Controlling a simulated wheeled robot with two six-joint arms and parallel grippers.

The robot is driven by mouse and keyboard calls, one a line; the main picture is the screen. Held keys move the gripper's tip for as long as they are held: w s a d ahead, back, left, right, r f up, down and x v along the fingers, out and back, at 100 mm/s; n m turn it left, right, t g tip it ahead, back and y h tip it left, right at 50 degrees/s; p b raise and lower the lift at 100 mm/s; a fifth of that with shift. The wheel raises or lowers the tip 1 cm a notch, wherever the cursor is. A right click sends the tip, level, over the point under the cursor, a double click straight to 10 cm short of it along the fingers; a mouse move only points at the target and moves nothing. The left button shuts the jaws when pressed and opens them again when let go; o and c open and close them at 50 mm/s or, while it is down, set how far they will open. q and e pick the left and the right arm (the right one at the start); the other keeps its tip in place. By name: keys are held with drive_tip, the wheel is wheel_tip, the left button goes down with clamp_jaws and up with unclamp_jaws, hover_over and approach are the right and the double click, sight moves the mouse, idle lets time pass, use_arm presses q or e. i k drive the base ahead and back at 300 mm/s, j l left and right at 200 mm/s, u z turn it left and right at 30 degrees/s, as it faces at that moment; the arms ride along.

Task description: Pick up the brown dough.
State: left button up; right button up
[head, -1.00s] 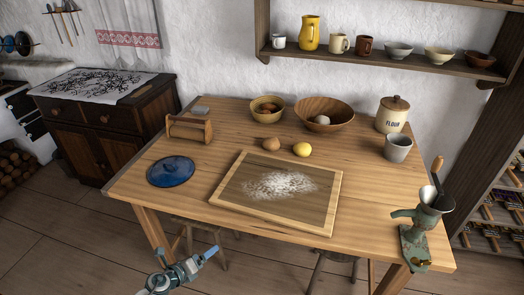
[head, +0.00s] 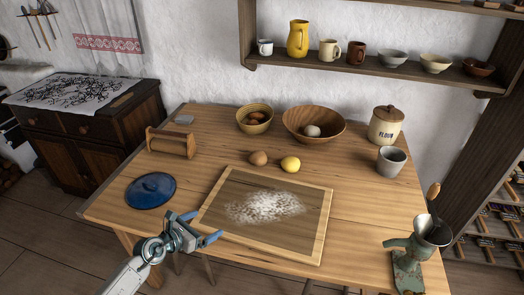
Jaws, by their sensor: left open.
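The brown dough (head: 258,158) looks like a small round lump. It lies on the wooden table (head: 335,165), behind the floured board (head: 320,225) and just left of a yellow lump (head: 290,164), with a small gap between them. My left gripper (head: 208,224) is open and empty, with its blue-tipped fingers apart. It is at the table's front, by the near left corner of the board, well short of the brown dough and to its left. My right gripper is out of view.
A small bowl (head: 255,128) and a large wooden bowl (head: 289,122) stand behind the lumps. A metal grinder (head: 408,265) is clamped at the front right.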

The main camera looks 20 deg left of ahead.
sight(258, 158)
drive_tip(key=i, duration=1.1)
